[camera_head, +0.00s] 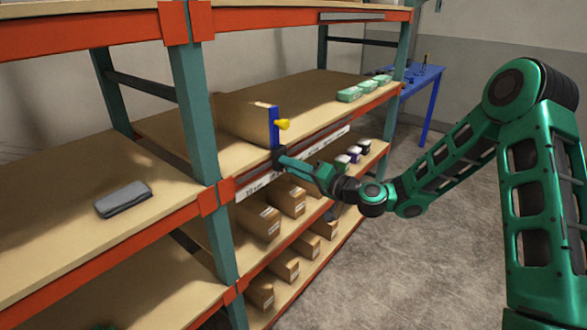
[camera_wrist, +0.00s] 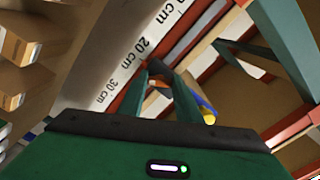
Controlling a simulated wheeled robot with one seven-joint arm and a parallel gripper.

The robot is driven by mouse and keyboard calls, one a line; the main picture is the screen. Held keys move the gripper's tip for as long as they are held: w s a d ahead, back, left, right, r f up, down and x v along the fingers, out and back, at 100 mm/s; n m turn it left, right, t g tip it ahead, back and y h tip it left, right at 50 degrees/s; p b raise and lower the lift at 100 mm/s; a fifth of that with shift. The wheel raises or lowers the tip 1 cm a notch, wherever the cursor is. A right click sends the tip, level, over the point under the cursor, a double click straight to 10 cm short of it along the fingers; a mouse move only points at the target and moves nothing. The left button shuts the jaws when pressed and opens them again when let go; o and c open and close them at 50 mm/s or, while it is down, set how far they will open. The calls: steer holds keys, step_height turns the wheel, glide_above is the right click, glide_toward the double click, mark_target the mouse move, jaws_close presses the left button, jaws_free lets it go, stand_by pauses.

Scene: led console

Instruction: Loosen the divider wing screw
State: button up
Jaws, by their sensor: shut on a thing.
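The divider is a blue upright plate (camera_head: 274,125) with a yellow knob (camera_head: 284,125) at the front edge of the middle shelf. In the wrist view its blue part (camera_wrist: 196,97) and yellow knob (camera_wrist: 209,118) show to the right of the fingers. A small dark piece (camera_head: 278,153) sits at the divider's foot on the shelf edge; I take it for the wing screw's place. My gripper (camera_head: 282,159) reaches it from the right, below the yellow knob. In the wrist view my gripper (camera_wrist: 160,72) has its fingertips close together there, shut on the wing screw, which they mostly hide.
A scale strip (camera_head: 300,163) with cm marks runs along the orange shelf beam. A cardboard box (camera_head: 243,118) stands left of the divider. Green packs (camera_head: 349,94) lie further right. Several boxes (camera_head: 258,222) fill the lower shelves. Open floor (camera_head: 395,270) lies right of the rack.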

steer(key=n, duration=1.1)
steer(key=shift+w+d+f, duration=0.1)
steer(key=shift+w+f, duration=0.1)
steer(key=shift+f, duration=0.1)
steer(key=shift+n, duration=0.4)
steer(key=o, duration=1.1)
steer(key=v, duration=1)
steer(key=shift+s+d, duration=0.2)
steer(key=shift+d, duration=0.1)
